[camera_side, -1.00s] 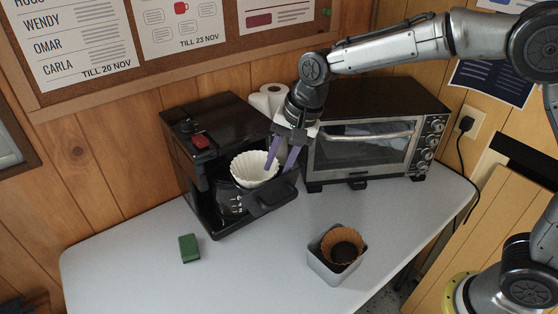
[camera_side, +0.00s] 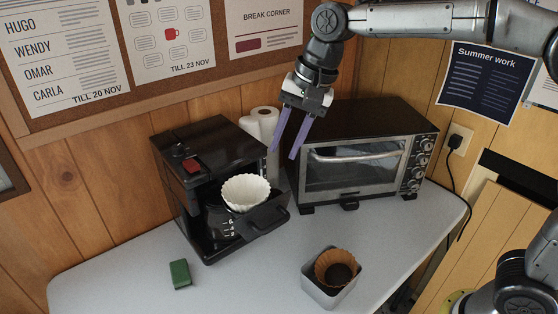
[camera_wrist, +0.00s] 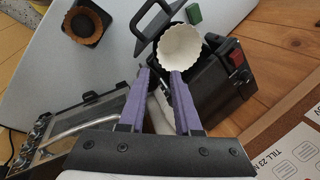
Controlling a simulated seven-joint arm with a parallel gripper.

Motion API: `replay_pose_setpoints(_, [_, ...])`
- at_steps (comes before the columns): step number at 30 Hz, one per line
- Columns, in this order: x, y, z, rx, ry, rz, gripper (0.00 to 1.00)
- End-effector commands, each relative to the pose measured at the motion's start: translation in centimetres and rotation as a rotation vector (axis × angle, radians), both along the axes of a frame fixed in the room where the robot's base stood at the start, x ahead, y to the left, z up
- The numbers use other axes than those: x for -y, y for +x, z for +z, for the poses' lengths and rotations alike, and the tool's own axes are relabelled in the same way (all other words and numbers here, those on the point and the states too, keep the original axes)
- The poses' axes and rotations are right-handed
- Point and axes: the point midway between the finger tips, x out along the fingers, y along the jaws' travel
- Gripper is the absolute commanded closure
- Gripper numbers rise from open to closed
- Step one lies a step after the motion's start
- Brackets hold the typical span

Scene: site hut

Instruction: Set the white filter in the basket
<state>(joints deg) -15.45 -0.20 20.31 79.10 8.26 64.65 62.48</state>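The white filter (camera_side: 246,192), a fluted paper cup, sits upright in the swung-out basket of the black coffee maker (camera_side: 187,152). The basket's black handle (camera_side: 266,217) juts out to the front right. In the wrist view the white filter (camera_wrist: 181,48) lies just beyond the purple fingertips, its mouth facing the camera. My gripper (camera_side: 284,152) is open and empty, above and to the right of the filter and apart from it. The basket's walls are mostly hidden under the filter.
A toaster oven (camera_side: 355,165) stands right of the coffee maker, with white paper rolls (camera_side: 262,123) behind. A metal tin (camera_side: 321,293) holding a brown used filter (camera_side: 337,268) stands at the front right. A green sponge (camera_side: 180,274) lies front left. The table's middle is clear.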

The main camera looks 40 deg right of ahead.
Motion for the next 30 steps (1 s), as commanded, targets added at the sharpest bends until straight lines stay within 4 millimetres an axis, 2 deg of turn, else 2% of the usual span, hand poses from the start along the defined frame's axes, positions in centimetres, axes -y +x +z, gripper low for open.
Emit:
replay_pose_setpoints(4, [0.2, -0.3, 1.0, 0.000, 0.000, 0.000, 0.68])
replay_pose_setpoints(11, [0.4, -0.5, 1.3, 0.002, -0.002, 0.003, 0.68])
replay_pose_setpoints(14, [1.4, -1.5, 1.8, 0.023, -0.016, 0.032, 0.68])
replay_pose_setpoints(17, [3.5, -4.0, 2.4, 0.069, -0.055, 0.104, 0.68])
replay_pose_setpoints(22, [8.2, -10.7, 2.5, 0.174, -0.169, 0.298, 0.68])
replay_pose_setpoints(27, [11.8, -17.8, 0.4, 0.259, -0.307, 0.500, 0.68])
replay_pose_setpoints(30, [13.1, -21.2, -1.4, 0.291, -0.383, 0.604, 0.68])
